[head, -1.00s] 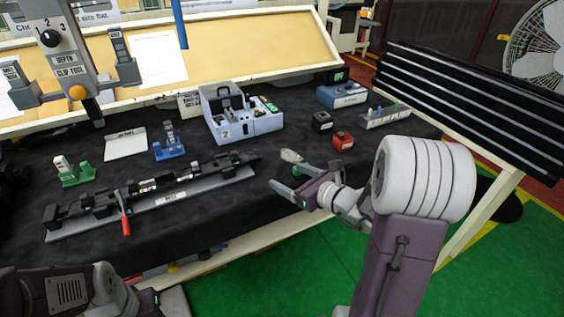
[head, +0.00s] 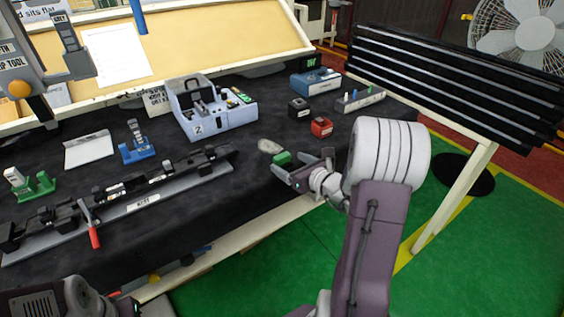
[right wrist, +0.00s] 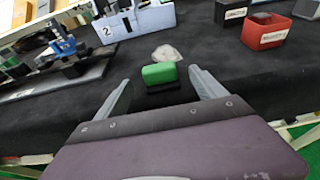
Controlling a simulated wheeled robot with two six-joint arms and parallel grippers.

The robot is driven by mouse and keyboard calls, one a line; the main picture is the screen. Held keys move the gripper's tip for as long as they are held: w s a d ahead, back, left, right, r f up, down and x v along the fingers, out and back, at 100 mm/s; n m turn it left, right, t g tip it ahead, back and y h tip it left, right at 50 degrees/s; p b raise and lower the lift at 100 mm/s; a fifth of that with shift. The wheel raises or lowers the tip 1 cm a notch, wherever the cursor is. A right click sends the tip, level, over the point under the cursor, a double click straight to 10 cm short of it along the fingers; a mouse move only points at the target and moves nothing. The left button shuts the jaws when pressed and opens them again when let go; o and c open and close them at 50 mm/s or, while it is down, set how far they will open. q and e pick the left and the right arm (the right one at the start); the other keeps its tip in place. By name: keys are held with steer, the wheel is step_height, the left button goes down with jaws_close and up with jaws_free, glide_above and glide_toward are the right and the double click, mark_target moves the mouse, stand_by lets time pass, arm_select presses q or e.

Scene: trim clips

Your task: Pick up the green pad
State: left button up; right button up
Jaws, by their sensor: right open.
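The green pad (right wrist: 158,74) is a small green block with a dark lower part. In the right wrist view it sits between the two grey fingers of my open right gripper (right wrist: 159,80), with a gap on each side. In the head view the green pad (head: 281,158) is near the front edge of the black-covered table, and the right gripper (head: 301,164) reaches to it from the right.
A pale rounded item (head: 270,146) lies just beyond the pad. A red box (head: 321,127) and a black box (head: 299,107) stand behind it. A long grey rail fixture (head: 150,193) lies to the left. The cloth (head: 235,190) between is bare.

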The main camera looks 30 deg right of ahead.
mark_target(284, 158)
steer(key=x, duration=0.5)
steer(key=shift+w+f, duration=0.1)
steer(key=shift+f, duration=0.1)
steer(key=shift+c, duration=0.7)
steer(key=c, duration=1.3)
steer(key=shift+r, duration=0.5)
steer(key=shift+c, duration=0.2)
steer(key=r, duration=0.1)
steer(key=r+p, duration=0.1)
steer(key=d+r, duration=0.1)
steer(key=r, duration=0.1)
steer(key=shift+s, duration=0.35)
steer(key=s+d+r+p, duration=0.2)
steer(key=s+d+r, duration=0.4)
steer(key=d, duration=0.2)
steer(key=shift+d+p, duration=0.3)
